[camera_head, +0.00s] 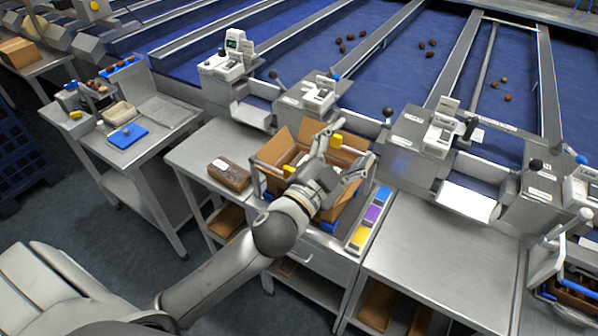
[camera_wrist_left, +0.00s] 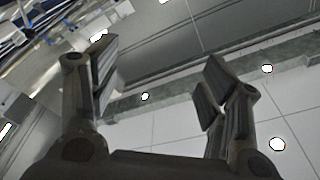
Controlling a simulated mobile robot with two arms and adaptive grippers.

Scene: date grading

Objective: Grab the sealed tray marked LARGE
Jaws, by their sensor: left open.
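A brown sealed tray (camera_head: 230,175) with a small white label lies on the steel table, left of an open cardboard box (camera_head: 268,154). The label's wording is too small to read. My left gripper (camera_head: 350,146) is open over the right part of the box, to the right of the tray and apart from it. The gripper and wrist hide part of the box's inside. My right gripper is not in view.
Yellow, purple and blue blocks (camera_head: 369,215) stand in a strip right of the box. A bare steel table (camera_head: 450,262) is at the right. Grading machines with levers (camera_head: 425,140) line the back.

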